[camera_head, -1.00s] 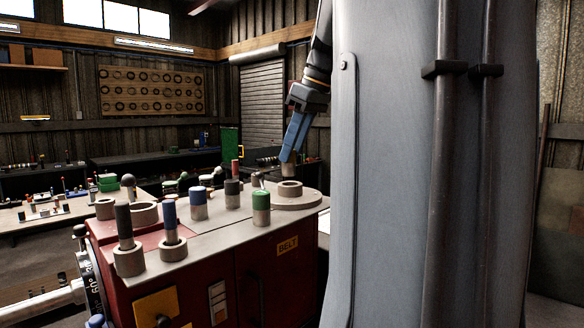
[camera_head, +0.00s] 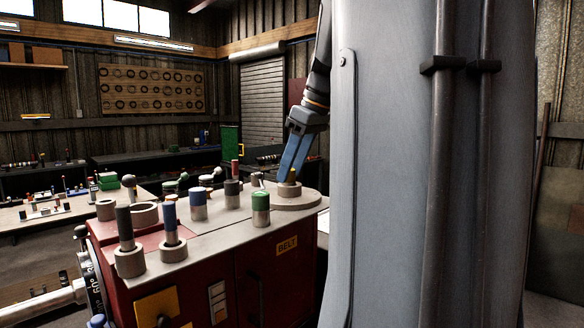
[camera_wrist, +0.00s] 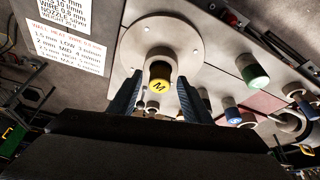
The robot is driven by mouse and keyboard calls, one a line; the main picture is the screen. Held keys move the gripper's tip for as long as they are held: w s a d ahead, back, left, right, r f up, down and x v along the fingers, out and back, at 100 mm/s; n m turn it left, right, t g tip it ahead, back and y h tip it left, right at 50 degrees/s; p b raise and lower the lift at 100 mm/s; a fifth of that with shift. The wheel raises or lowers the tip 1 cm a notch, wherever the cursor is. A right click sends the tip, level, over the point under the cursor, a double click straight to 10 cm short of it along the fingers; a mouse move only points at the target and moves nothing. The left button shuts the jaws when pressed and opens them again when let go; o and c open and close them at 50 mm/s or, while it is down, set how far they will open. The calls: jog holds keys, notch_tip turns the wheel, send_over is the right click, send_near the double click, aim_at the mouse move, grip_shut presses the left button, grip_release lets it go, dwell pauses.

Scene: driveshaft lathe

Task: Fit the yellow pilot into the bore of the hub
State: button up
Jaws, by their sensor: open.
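The yellow pilot (camera_wrist: 160,85), its yellow end marked M, stands in the bore of the hub (camera_wrist: 157,54) in the wrist view. In the head view the pilot's yellow top (camera_head: 292,174) sticks up above the pale hub (camera_head: 290,190). How deep it sits is hidden inside the hub. The hub rests on a round flange (camera_head: 299,203) at the right end of the red machine's top. My gripper (camera_wrist: 160,90) is open, with one blue finger on each side of the pilot. In the head view my gripper (camera_head: 291,168) reaches down beside the hub.
A green-topped cylinder (camera_head: 261,203), a blue-topped one (camera_head: 198,205) and a dark-topped one (camera_head: 232,194) stand to the left on the machine top. Collars with upright pins (camera_head: 125,230) stand nearer the front. My own grey column hides the right side.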

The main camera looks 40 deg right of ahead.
jog(key=shift+r, duration=0.1)
jog(key=b+v, duration=0.1)
jog(key=v, duration=1.1)
